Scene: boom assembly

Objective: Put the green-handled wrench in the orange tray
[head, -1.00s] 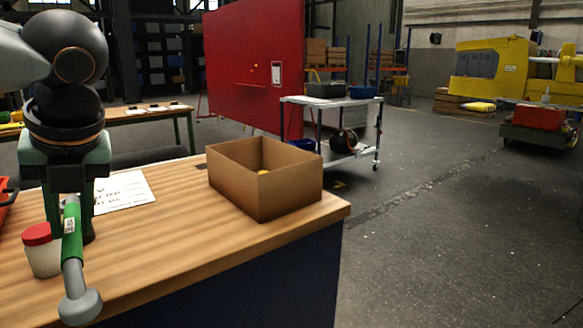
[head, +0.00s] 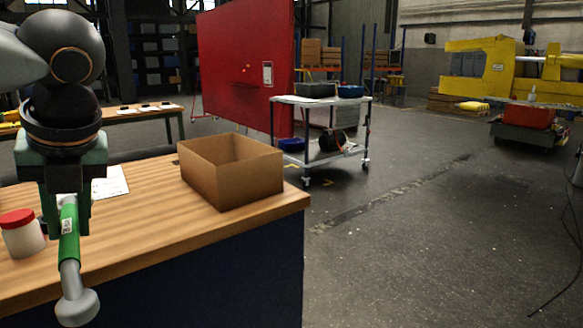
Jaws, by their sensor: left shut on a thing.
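My left gripper (head: 68,200) is shut on the green-handled wrench (head: 69,238). It holds the wrench above the front part of the wooden workbench, with the grey head hanging down toward the camera. The upper end of the wrench is hidden between the fingers. I cannot make out an orange tray in this view. My right gripper is not in view.
On the wooden workbench (head: 140,222) stand an open cardboard box (head: 231,178), a white jar with red lid (head: 22,236) and a white paper sheet (head: 110,182). A wheeled cart (head: 318,101) stands beyond. Open floor (head: 400,240) lies at the right.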

